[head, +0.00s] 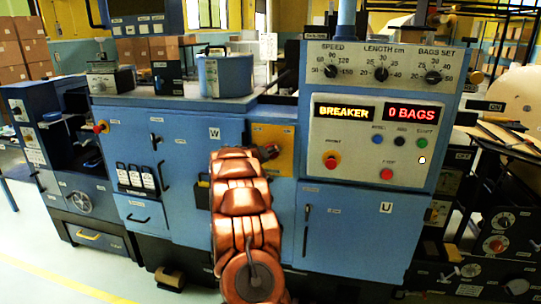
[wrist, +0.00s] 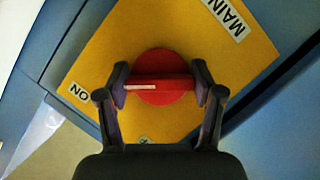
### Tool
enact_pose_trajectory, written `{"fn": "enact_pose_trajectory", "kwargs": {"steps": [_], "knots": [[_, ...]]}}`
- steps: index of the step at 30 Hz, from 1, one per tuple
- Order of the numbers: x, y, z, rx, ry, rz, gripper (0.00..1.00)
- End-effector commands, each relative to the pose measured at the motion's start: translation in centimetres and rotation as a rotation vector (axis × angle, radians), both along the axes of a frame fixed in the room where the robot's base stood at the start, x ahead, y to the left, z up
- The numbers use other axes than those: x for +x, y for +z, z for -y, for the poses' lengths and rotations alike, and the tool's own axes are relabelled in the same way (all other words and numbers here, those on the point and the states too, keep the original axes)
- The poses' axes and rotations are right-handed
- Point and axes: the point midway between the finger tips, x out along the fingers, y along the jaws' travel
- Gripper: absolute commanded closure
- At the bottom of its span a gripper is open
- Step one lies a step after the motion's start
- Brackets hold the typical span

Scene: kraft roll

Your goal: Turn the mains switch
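The mains switch is a round red knob (wrist: 160,55) with a raised red bar across it, seen in the wrist view on a yellow plate (wrist: 100,62). A white mark lies on the left part of the bar and points roughly towards the "ON" label (wrist: 80,93). My gripper (wrist: 160,86) has one finger at each end of the bar and appears closed on it. In the head view, the yellow plate (head: 284,137) is in the middle of the blue machine. My copper-coloured arm covers its lower left, and the switch (head: 271,151) is partly hidden there.
A control panel (head: 385,150) right of the plate shows "BREAKER" and "0 BAGS", with a red knob (head: 331,161) and buttons below. Another red knob (head: 101,127) is on the left cabinet. Blue doors with handles surround the plate. Pale floor is clear at lower left.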

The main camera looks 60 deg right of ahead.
Motion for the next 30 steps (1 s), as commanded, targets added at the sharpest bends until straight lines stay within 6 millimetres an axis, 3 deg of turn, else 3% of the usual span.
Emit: {"fn": "enact_pose_trajectory", "kwargs": {"steps": [8, 19, 30], "knots": [[0.02, 0.02, -0.01, 0.000, 0.000, 0.000, 0.68], [0.06, -0.34, -0.02, -0.025, 0.000, -0.058, 0.68], [0.08, -0.69, 0.01, -0.126, 0.000, -0.323, 0.68]]}}
